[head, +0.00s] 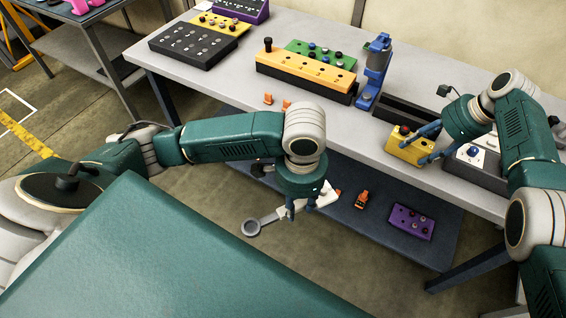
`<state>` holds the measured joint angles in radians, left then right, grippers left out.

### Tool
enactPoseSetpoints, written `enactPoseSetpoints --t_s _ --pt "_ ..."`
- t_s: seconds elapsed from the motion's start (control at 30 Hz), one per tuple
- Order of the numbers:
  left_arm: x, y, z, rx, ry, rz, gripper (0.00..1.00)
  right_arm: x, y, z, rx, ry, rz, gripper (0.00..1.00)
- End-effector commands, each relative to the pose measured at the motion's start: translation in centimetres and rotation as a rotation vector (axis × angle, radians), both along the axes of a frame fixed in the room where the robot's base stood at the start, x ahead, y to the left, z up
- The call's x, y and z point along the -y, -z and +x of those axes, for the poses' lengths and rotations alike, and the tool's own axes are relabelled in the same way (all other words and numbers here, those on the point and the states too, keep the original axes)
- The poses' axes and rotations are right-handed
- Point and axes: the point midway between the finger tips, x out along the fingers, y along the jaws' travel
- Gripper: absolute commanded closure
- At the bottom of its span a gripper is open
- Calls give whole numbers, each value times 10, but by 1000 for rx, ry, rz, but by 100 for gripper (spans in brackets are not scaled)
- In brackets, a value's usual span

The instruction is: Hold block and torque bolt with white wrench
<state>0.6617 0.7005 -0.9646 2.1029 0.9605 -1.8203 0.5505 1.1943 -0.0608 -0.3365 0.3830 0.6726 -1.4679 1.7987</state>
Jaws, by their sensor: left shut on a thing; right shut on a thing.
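The white wrench (318,201) is in my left gripper (301,208), which is shut on it in front of the table. The wrench's grey ring end (251,228) points down and to the left, clear of any bolt. My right gripper (422,145) is shut on the small yellow block (402,148), with blue fingers against its right part. The block sits at the table's front edge. A dark knob and a small red spot show on its top. Which of these is the bolt is too small to tell.
The table (340,125) also holds a long yellow block (305,73), a green block (322,55), a blue stand (375,70) and black panels (193,46) at the left. Small orange parts (268,98) lie near the front edge. A purple block (411,222) lies on the lower shelf.

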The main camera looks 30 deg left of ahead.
Motion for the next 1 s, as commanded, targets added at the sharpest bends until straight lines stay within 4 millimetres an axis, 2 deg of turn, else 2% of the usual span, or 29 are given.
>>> enactPoseSetpoints --t_s 0.1,0.47,0.67,1.0 --pt "16 -6 27 8 264 -1 100 0 0 0 0 0 -1 90" --pt "60 -31 93 9 1081 0 100 0 0 0 0 0 -1 90" --pt "83 -53 127 9 1524 1 100 0 0 0 1 0 -1 90" --pt "118 -101 177 9 2237 -1 100 0 0 0 0 1 -1 90"
